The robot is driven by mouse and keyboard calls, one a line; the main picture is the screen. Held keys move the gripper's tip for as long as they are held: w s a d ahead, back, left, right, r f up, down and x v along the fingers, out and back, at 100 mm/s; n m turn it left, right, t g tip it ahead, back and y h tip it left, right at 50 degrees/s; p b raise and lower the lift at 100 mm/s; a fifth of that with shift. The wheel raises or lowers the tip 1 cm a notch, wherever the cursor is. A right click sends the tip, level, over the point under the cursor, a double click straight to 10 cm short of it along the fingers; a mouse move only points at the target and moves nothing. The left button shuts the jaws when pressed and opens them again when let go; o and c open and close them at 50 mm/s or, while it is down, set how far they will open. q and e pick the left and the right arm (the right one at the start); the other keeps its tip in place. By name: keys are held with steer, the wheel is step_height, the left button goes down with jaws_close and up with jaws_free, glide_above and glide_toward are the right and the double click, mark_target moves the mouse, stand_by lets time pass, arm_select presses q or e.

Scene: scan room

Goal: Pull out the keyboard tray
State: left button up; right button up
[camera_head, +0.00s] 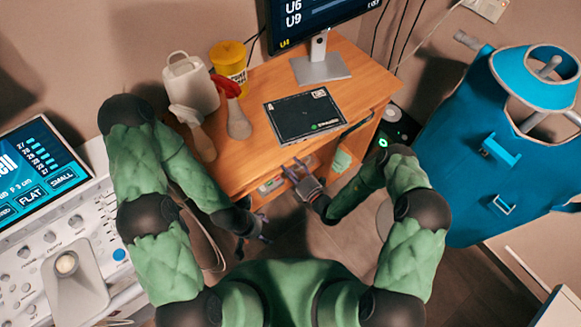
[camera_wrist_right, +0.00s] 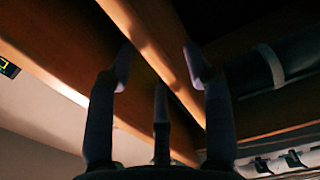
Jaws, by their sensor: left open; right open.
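The wooden desk (camera_head: 262,98) stands ahead of me. Its keyboard tray is hard to tell in the head view, hidden under the desk top and behind my right gripper. My right gripper (camera_head: 296,172) is open at the desk's front, just below the top's edge. In the right wrist view the open fingers (camera_wrist_right: 158,68) are at either side of a long wooden board edge (camera_wrist_right: 165,40), perhaps the tray's; I cannot tell whether they touch it. My left gripper (camera_head: 262,230) is open and empty, low in front of the desk's left part.
On the desk are a monitor (camera_head: 320,66), a black flat case (camera_head: 303,115), a white jug (camera_head: 190,85), a yellow tub (camera_head: 229,62) and spray bottles (camera_head: 237,115). A console (camera_head: 45,235) stands left, a blue apron (camera_head: 465,150) right. Floor shows before the desk.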

steer(key=shift+w+a, duration=0.15)
steer(key=shift+w, duration=0.1)
jaws_close()
steer(key=shift+s, duration=0.1)
